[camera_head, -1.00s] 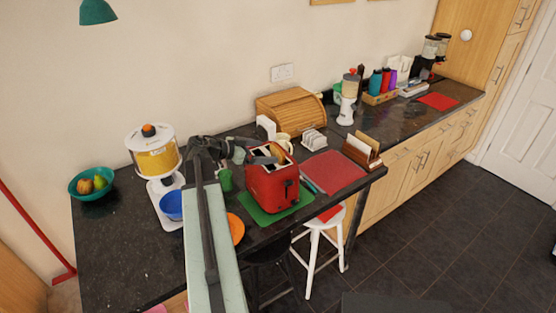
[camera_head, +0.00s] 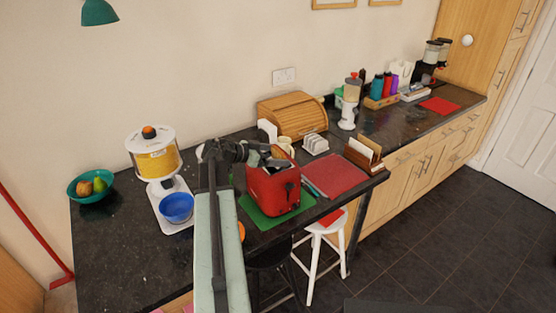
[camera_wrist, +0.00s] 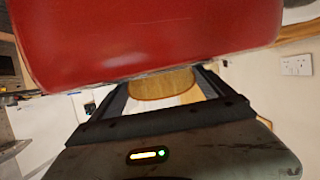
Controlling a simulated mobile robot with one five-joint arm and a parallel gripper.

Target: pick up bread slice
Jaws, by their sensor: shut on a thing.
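The red toaster (camera_head: 273,190) stands on a green mat (camera_head: 250,211) on the dark counter. My gripper (camera_head: 272,160) is at the top of the toaster, over its slots. In the wrist view, the toaster's red side (camera_wrist: 150,35) fills the upper part. Between my fingers there is a tan, rounded piece with a paler part below, which looks like the bread slice (camera_wrist: 163,83). My gripper is shut on it. In the head view, my gripper and arm cover the slots, so the slice cannot be made out there.
A white mug (camera_head: 285,143), a toast rack (camera_head: 315,144) and a wooden bread bin (camera_head: 292,117) stand behind the toaster. A red mat (camera_head: 337,176) lies to its right. A blue bowl (camera_head: 177,207) and a yellow-filled dispenser (camera_head: 155,158) stand left of my arm.

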